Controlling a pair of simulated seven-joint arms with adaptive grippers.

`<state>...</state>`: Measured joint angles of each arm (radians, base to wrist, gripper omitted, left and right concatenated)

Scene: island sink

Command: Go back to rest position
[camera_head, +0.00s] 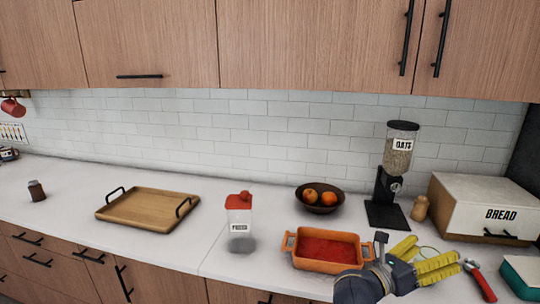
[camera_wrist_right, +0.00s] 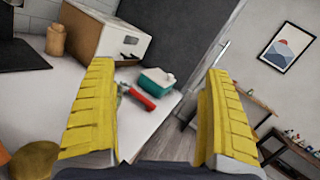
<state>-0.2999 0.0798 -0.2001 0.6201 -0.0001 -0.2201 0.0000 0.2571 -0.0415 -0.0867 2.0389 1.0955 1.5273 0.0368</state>
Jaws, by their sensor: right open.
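My right gripper (camera_head: 420,262) is at the lower right in the head view, above the counter beside the orange baking dish. Its yellow ridged fingers stand apart with nothing between them. The right wrist view also shows the gripper (camera_wrist_right: 155,115) open and empty, with the counter edge and floor beyond it. My left gripper is in neither view.
The orange dish (camera_head: 290,247) with red contents is just left of my right gripper. A red-handled tool (camera_head: 480,281), teal container (camera_head: 522,270), bread box (camera_head: 480,207) and oats dispenser (camera_head: 385,205) stand nearby. A wooden tray (camera_head: 150,207) and red-lidded container (camera_head: 240,222) are further left.

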